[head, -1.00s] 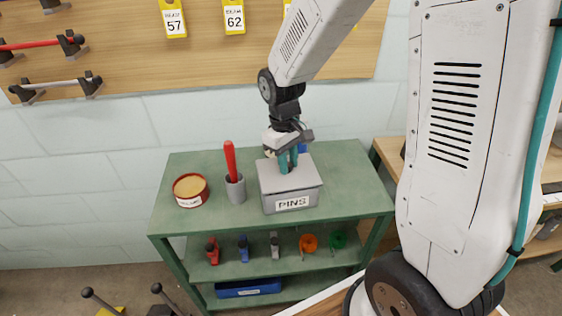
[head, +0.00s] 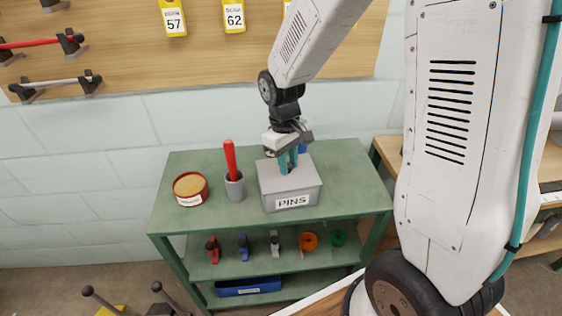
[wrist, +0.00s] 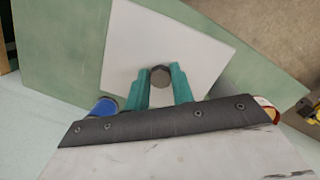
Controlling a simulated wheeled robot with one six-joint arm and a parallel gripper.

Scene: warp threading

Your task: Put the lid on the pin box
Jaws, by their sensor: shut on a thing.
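The grey pin box (head: 272,203), labelled PINS, stands upright on the green bench. Its flat grey lid (head: 306,178) covers the top; it looks level, but I cannot tell whether a thin gap is left under it. My gripper (head: 288,168) is above the lid with its teal fingers pointing down. In the wrist view, my gripper (wrist: 160,80) is shut on the dark knob (wrist: 160,73) at the lid's middle. The lid (wrist: 190,40) fills the view below the fingers and hides the box there.
On the green bench (head: 350,180), a grey cup (head: 235,190) with a red-handled tool and a round red tin (head: 190,190) stand left of the box. A blue object (head: 302,149) is behind it. The bench's right side is clear. The lower shelf holds several small tools.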

